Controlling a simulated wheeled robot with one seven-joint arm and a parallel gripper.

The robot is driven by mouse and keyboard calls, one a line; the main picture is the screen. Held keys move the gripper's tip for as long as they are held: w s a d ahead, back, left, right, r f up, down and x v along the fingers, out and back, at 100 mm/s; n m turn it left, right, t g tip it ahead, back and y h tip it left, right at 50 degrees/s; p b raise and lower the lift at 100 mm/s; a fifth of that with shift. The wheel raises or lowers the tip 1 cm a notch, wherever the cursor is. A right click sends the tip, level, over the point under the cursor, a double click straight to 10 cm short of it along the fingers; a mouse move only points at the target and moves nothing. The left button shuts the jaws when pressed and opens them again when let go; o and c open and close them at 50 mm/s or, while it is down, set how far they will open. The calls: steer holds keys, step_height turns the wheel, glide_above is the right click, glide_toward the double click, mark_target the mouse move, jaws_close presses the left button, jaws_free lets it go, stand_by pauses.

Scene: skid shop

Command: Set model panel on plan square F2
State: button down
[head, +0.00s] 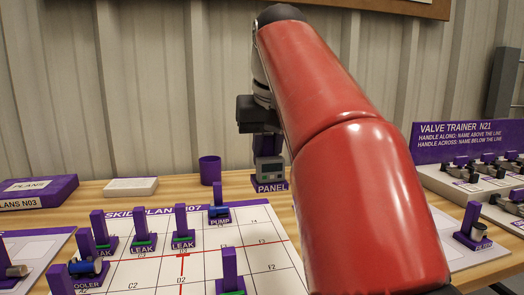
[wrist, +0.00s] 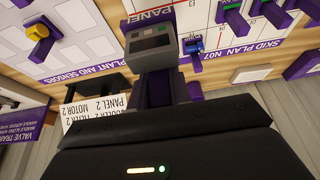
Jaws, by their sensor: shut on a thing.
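The model panel (head: 270,171) is a grey box with a small screen on a purple base lettered PANEL. My gripper (head: 261,134) is shut on its purple post and holds it upright, in the air beyond the far right part of the plan sheet. In the wrist view the panel (wrist: 152,42) shows beyond the dark jaws. Plan square F2 (head: 271,268) is at the right of the white skid plan sheet (head: 205,261) and looks bare; my red arm hides part of the sheet's right side.
The pump (head: 219,213), several leak markers (head: 183,240) and a cooler (head: 86,268) stand on the plan. Another purple post (head: 230,270) with a green stripe stands left of F2. Behind are a purple cup (head: 210,170) and a white box (head: 131,187). A filter (head: 473,232) stands right.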

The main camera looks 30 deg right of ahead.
mark_target(267, 179)
steer(key=shift+f+b, duration=1.85)
steer(key=shift+f, duration=0.8)
steer(key=shift+f, duration=0.15)
steer(key=shift+f+b, duration=1.8)
steer(key=shift+f, duration=0.85)
steer(key=shift+f+b, duration=1.25)
steer(key=shift+f, duration=0.5)
steer(key=shift+f+b, duration=0.35)
steer(key=shift+f, duration=0.35)
steer(key=c, duration=1.2)
jaws_free()
steer(key=shift+r, duration=0.1)
